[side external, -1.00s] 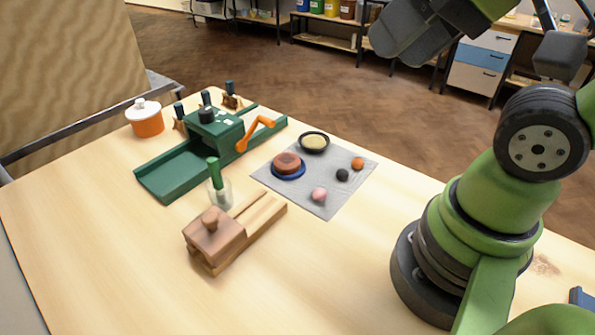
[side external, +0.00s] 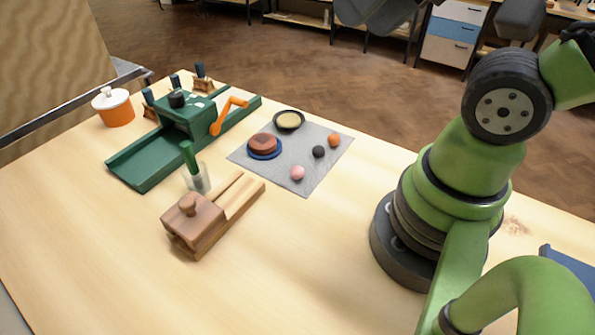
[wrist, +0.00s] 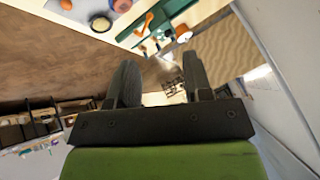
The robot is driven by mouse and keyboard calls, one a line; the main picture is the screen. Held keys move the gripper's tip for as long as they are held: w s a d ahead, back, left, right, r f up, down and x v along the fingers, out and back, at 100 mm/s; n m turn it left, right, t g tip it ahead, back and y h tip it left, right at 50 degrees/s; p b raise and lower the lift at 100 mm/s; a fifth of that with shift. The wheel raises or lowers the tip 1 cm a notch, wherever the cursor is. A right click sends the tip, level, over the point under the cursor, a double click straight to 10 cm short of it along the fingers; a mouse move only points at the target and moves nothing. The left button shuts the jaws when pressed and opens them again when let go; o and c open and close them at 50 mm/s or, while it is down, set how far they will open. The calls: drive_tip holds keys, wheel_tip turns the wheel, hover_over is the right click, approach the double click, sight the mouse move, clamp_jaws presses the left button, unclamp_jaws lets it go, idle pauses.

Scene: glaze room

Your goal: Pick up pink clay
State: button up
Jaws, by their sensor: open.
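The pink clay (side external: 297,173) is a small ball on the grey mat (side external: 312,178), near the mat's front edge. It stands apart from the black ball (side external: 318,152) and the orange ball (side external: 334,140). My gripper (wrist: 158,78) is open and empty in the wrist view, its two dark fingers apart. It is high and away from the mat, which shows at the top edge there. I cannot make out the pink clay in the wrist view. The gripper's fingers are out of the side view.
The front table is clear.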

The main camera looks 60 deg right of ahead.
drive_tip(key=shift+o, duration=0.9)
drive_tip(key=n+g+h, duration=0.2)
drive_tip(key=n+g, duration=0.1)
drive_tip(key=g, duration=0.4)
hover_over(297, 168)
drive_tip(key=f, duration=2.4)
drive_tip(key=shift+s+a+f, duration=0.2)
drive_tip(key=shift+a+f, duration=0.2)
drive_tip(key=shift+w+d+f, duration=0.1)
drive_tip(key=shift+d+f, duration=0.1)
drive_tip(key=shift+f, duration=1.3)
drive_tip(key=shift+w+d+f, duration=0.1)
drive_tip(key=shift+d+f, duration=0.05)
drive_tip(key=shift+f, duration=1.35)
drive_tip(key=c, duration=1)
